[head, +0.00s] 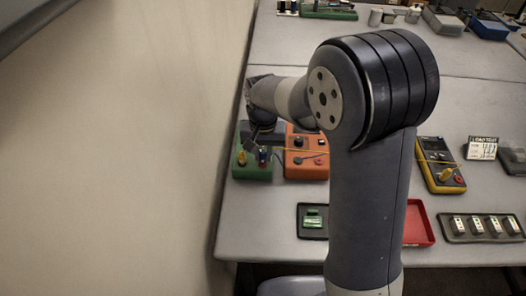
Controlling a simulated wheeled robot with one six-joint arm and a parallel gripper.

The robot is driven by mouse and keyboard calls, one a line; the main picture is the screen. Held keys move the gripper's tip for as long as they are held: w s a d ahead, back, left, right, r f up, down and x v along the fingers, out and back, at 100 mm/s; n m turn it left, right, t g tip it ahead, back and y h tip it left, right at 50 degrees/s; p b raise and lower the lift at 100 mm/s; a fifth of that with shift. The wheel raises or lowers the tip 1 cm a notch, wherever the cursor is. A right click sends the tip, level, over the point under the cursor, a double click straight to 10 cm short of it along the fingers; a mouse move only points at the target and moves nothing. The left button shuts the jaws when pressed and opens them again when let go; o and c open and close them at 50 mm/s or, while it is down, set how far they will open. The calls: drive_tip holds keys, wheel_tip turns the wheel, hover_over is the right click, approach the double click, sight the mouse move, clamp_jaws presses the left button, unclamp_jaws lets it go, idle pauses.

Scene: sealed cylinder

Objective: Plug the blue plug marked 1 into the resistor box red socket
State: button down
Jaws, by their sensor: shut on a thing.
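My gripper (258,143) is small and dark in the head view, at the end of my arm over the back of a green box (252,174). It points down and looks shut on a small blue plug (263,157). The number on the plug is too small to read. Whether the plug touches the green box cannot be told. A yellow plug or knob (241,158) is on the same box to the left. An orange box (306,171) stands right beside it, with a dark panel and a cable. I cannot make out which box is the resistor box, nor its red socket.
My arm hides the table's middle. A yellow meter (441,177), a small sign (482,148), a red tray (418,235), a dark tray with a green block (313,221) and a tray of white-topped modules (483,228) lie around. A wall borders the left.

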drive_tip(key=shift+f, duration=0.25)
drive_tip(key=c, duration=1.2)
unclamp_jaws()
drive_tip(key=shift+r, duration=0.1)
wheel_tip(320, 180, up, 11)
drive_tip(key=shift+f+b, duration=0.2)
drive_tip(key=shift+b, duration=0.55)
wheel_tip(320, 180, down, 11)
drive_tip(key=shift+r+p, duration=0.1)
drive_tip(key=shift+p, duration=0.5)
drive_tip(key=shift+r, duration=0.1)
